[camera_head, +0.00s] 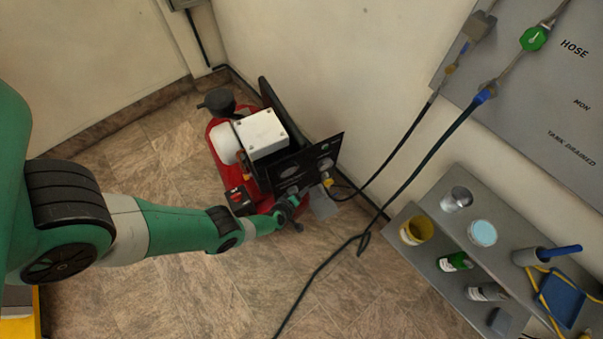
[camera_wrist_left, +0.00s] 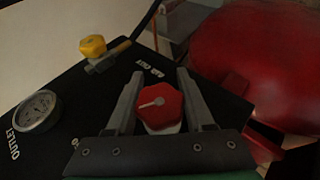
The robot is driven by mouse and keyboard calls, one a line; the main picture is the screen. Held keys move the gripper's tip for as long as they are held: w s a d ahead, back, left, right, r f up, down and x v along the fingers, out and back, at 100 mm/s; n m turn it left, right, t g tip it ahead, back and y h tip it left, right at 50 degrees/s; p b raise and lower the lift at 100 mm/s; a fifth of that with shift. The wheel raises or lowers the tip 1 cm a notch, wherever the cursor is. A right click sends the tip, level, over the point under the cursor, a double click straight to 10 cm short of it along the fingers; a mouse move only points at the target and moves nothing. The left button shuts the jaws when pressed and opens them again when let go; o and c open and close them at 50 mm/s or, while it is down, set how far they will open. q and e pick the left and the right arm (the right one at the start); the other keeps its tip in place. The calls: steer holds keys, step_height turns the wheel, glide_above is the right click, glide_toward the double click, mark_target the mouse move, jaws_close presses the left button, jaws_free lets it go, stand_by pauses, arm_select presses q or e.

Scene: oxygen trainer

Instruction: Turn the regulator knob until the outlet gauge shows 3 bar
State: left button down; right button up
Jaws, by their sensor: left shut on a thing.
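In the left wrist view the red regulator knob (camera_wrist_left: 160,106) with a pale pointer line sits between the two fingers of my left gripper (camera_wrist_left: 158,98), which is shut on it. The outlet gauge (camera_wrist_left: 37,110), a round pale dial beside the word OUTLET, is to the left on the black panel (camera_wrist_left: 72,88). Its needle reading is too small to tell. In the head view my left gripper (camera_head: 291,204) reaches the front of the red compressor (camera_head: 218,142), by its black panel (camera_head: 318,152); the knob is hidden there. My right gripper is not in view.
A yellow valve knob (camera_wrist_left: 93,46) stands on the panel's far side, with a dark hose leading off. In the head view dark hoses (camera_head: 398,188) run to the wall board (camera_head: 548,95). A grey shelf (camera_head: 448,220) with cans and bottles stands at the right.

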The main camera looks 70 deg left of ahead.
arm_select(q)
steer(key=shift+s+f+m+g+h, duration=0.15)
steer(key=shift+g, duration=0.5)
steer(key=shift+s+f+m+g+h, duration=0.1)
steer(key=shift+m+g+h, duration=0.05)
steer(key=shift+g, duration=0.5)
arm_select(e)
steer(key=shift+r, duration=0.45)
arm_select(q)
steer(key=shift+c, duration=1.4)
jaws_free()
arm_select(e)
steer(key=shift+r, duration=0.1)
